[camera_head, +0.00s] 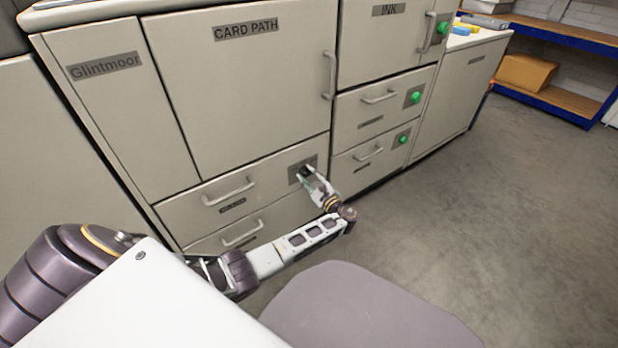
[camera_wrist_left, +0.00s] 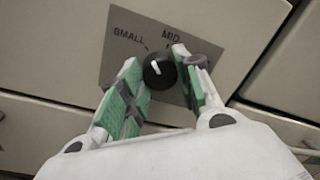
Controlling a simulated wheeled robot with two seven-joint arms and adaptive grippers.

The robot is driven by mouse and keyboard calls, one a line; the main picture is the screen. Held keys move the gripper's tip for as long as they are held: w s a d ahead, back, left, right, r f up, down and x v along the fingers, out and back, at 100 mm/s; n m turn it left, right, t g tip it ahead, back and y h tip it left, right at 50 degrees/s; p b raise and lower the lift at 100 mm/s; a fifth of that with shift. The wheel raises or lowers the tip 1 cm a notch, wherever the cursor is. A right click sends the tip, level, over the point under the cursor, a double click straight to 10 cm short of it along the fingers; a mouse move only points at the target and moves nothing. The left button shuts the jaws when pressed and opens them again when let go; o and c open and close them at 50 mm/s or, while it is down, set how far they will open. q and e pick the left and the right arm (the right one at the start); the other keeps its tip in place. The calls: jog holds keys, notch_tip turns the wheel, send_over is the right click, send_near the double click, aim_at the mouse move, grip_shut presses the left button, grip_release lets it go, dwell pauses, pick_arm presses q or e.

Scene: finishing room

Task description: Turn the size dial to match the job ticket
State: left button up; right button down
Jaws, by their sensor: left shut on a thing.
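The size dial (camera_wrist_left: 158,73) is a round black knob with a white pointer mark, on a grey plate (camera_wrist_left: 120,62) lettered SMALL and MID. The mark points up and slightly left, roughly toward the tick by SMALL. Any further lettering to the right is hidden by a finger. My left gripper (camera_wrist_left: 161,82) is shut on the dial, one green-padded finger on each side. In the head view the left gripper (camera_head: 307,177) reaches the plate (camera_head: 294,180) on a lower drawer front. My right gripper is not in view. I see no job ticket in either view.
The cream cabinet has a CARD PATH door (camera_head: 245,90) above the dial's drawer and an INK door (camera_head: 388,45) to the right. Drawer handles (camera_head: 230,193) stick out nearby. Green knobs (camera_head: 414,97) sit on the right drawers. Grey floor (camera_head: 500,210) is clear at right.

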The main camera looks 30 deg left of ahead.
pick_arm(q)
jog(key=shift+n, duration=0.4)
jog(key=o, duration=1.1)
jog(key=shift+c, duration=0.2)
jog(key=shift+d, duration=0.1)
jog(key=v, duration=1.1)
jog(key=shift+s+d, duration=0.2)
jog(key=shift+d, duration=0.1)
jog(key=shift+f, duration=0.1)
